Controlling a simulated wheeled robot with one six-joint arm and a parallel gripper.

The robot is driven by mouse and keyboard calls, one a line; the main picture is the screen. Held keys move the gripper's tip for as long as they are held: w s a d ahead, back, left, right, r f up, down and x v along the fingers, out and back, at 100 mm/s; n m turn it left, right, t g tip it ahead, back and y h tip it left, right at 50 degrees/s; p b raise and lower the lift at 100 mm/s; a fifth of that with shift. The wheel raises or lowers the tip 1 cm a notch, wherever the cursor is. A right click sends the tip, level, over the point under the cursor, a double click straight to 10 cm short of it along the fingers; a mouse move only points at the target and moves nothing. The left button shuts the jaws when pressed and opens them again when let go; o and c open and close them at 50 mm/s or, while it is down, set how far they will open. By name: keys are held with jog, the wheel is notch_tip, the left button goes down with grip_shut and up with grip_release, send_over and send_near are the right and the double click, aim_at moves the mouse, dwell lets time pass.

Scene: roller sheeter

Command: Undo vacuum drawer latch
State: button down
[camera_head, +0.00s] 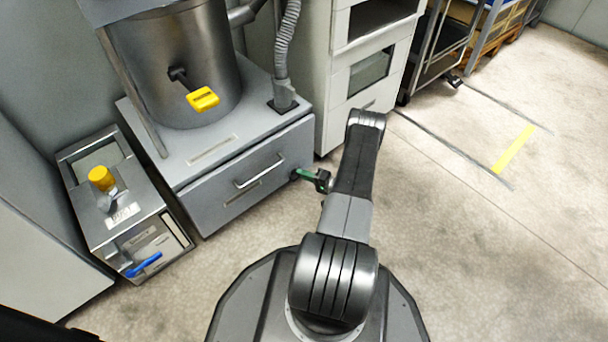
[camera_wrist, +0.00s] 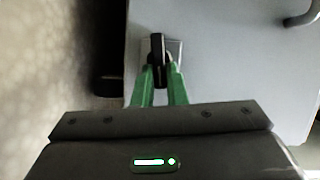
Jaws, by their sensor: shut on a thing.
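The vacuum drawer (camera_head: 235,187) is a grey front with a bar handle (camera_head: 260,171), below a steel drum; it looks closed. Its latch (camera_wrist: 158,50) is a small black lever on a light plate at the drawer's edge in the wrist view. My gripper (camera_head: 301,174) is at the drawer's right end. In the wrist view its green fingers (camera_wrist: 159,80) are shut on the black latch lever. In the head view the latch is mostly hidden by the fingers. The drawer handle also shows in the wrist view (camera_wrist: 300,18), at the top right.
The steel drum (camera_head: 190,70) with a yellow-handled lever (camera_head: 203,99) stands above the drawer. A small unit (camera_head: 125,205) with a yellow knob and blue lever stands at left. A white cabinet (camera_head: 350,100) is behind my arm.

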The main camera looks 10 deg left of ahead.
jog(key=shift+w+a+m+y, duration=0.2)
jog(key=shift+m+y, duration=0.2)
jog(key=shift+m, duration=0.3)
jog(key=shift+w, duration=0.1)
jog(key=c, duration=1.6)
grip_release()
jog(key=shift+f, duration=0.1)
jog(key=shift+o, duration=0.7)
jog(key=shift+a, duration=0.2)
jog(key=shift+d, duration=0.1)
jog(key=p+v, duration=0.2)
jog(key=v, duration=1.1)
jog(key=shift+d, duration=0.35)
